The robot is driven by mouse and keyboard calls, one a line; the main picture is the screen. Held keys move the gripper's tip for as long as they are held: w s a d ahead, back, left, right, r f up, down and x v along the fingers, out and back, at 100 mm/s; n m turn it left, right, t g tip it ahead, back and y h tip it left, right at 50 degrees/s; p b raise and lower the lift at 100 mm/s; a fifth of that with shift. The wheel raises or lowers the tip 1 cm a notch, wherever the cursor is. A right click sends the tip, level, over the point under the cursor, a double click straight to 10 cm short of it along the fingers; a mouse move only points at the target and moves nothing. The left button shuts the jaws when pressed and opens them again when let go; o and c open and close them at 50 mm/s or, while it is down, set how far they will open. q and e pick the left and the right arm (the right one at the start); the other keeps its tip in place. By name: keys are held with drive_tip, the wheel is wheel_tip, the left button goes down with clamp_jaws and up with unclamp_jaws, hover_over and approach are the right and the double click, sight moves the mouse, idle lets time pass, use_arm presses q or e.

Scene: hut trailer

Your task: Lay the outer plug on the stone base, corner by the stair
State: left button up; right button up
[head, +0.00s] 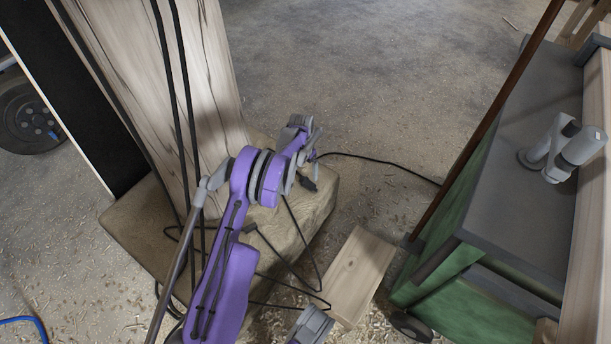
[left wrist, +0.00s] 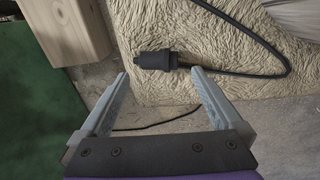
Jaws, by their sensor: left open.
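A black plug (left wrist: 155,60) lies on the pale, rough stone base (left wrist: 165,20), close to its edge, with its cable running right and curving up. In the head view the plug (head: 309,184) shows near the right edge of the stone base (head: 145,225). My left gripper (head: 313,150) is open and empty over that far right part of the base. In the left wrist view the plug is just ahead of the fingertips (left wrist: 159,78), between their lines and apart from them. A second dark plug end (head: 249,228) lies farther left.
A wooden block (head: 357,272), perhaps the stair, stands right of the base. A wooden post (head: 215,70) rises from the base, with black cables (head: 180,100) beside it. A green cart (head: 440,230) stands at right.

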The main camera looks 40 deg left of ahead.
sight(304, 180)
use_arm(q)
drive_tip(key=s+d+r+p, duration=0.1)
drive_tip(key=d+r, duration=0.3)
drive_tip(key=r, duration=0.4)
drive_tip(key=s+d+r, duration=0.1)
drive_tip(key=d+r, duration=0.4)
drive_tip(key=r, duration=0.4)
drive_tip(key=s+d+r+t, duration=0.2)
drive_tip(key=s+d+r, duration=0.5)
drive_tip(key=s+d, duration=0.15)
drive_tip(key=s+d+t, duration=0.1)
drive_tip(key=s+d, duration=0.4)
drive_tip(key=s, duration=0.5)
drive_tip(key=s+d+t, duration=0.1)
drive_tip(key=s+d, duration=0.5)
drive_tip(key=s, duration=0.4)
drive_tip(key=shift+d+r+m+y, duration=0.2)
drive_tip(key=shift+m+y, duration=0.1)
drive_tip(key=shift+m, duration=0.1)
drive_tip(key=shift+s, duration=0.1)
